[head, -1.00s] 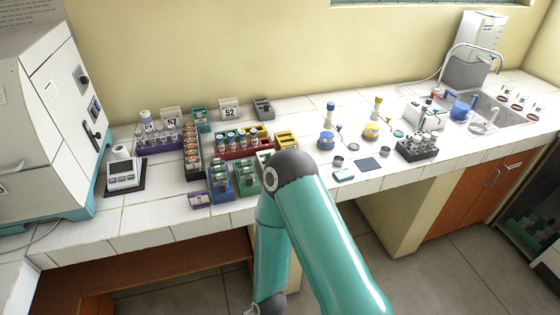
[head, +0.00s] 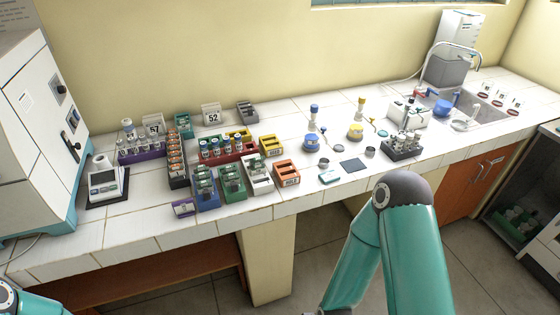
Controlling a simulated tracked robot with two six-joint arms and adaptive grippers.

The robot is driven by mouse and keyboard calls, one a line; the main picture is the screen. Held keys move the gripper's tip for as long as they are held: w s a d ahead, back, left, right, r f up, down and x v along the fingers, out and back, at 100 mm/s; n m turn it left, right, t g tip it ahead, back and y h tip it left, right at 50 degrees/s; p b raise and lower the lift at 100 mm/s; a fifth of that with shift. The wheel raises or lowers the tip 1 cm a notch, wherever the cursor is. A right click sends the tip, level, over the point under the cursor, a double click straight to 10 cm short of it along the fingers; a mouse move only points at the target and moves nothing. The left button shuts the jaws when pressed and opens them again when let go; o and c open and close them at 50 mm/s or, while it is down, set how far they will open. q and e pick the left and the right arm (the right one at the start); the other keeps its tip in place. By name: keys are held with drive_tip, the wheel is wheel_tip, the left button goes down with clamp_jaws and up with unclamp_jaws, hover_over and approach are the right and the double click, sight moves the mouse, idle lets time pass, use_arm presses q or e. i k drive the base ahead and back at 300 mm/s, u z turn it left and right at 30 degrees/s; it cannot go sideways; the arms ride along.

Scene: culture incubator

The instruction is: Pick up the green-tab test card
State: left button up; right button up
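I cannot pick out a green-tab test card for certain at this size. A small teal-and-white item (head: 329,176) lies near the counter's front edge, left of a dark square pad (head: 354,165). A green rack (head: 232,182) with small items in it stands among the coloured holders, between a blue rack (head: 205,190) and a white one (head: 258,176). A teal arm of mine rises at the lower right, below the counter front, and part of another shows at the bottom left corner. Neither gripper is in view.
An orange box (head: 286,173) stands at the right end of the holders. A dark vial block (head: 402,147) stands farther right, before the sink (head: 490,108). A small white device (head: 105,182) is at left. Bare tiles lie along the front edge.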

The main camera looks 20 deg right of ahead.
sight(261, 159)
drive_tip(key=z, duration=0.1)
drive_tip(key=i, duration=1)
drive_tip(key=u, duration=0.1)
